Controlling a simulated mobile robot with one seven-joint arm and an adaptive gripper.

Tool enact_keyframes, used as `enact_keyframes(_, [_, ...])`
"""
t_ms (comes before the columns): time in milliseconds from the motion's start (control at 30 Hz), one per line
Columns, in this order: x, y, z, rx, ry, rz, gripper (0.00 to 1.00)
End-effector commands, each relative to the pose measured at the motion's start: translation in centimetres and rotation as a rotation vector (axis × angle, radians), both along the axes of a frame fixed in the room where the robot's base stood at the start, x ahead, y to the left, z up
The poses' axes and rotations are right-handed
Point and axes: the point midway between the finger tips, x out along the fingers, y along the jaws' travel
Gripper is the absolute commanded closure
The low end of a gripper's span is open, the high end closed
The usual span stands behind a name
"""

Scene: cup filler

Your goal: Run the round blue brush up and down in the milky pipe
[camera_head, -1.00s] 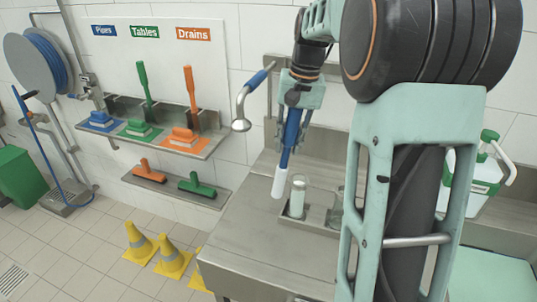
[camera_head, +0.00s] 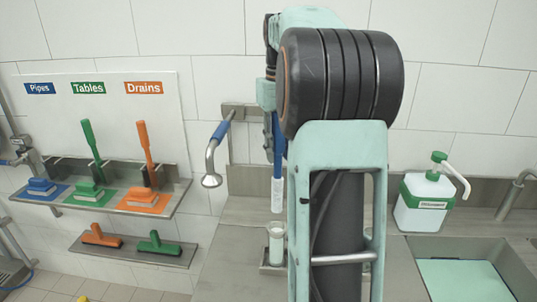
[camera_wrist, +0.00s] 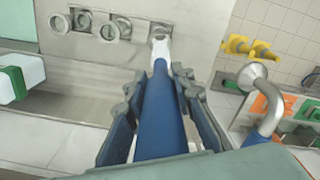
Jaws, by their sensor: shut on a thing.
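My gripper (camera_wrist: 157,88) is shut on the blue handle of the round brush (camera_wrist: 160,120), which runs away from the wrist to a white head. In the head view the white brush head (camera_head: 277,193) points down, nearly upright. Its tip appears a little above the mouth of the milky pipe (camera_head: 277,243), with a small gap between them. The pipe stands upright in a metal holder, its lower right partly hidden by my arm. In the wrist view several round pipe mouths (camera_wrist: 108,30) lie left of the brush tip; I cannot tell which is the milky one.
A metal spout with a blue grip (camera_head: 214,155) hangs left of the brush. Flat brushes stand on a wall shelf (camera_head: 170,205) at left. A white soap dispenser (camera_head: 424,200) and a sink (camera_head: 470,250) are at right.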

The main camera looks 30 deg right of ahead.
Motion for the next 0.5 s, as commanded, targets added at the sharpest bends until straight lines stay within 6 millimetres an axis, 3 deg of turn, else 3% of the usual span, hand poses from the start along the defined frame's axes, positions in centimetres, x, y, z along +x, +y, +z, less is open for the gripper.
enact_keyframes(500, [0.0,0.0,-3.2,0.000,0.000,0.000,1.00])
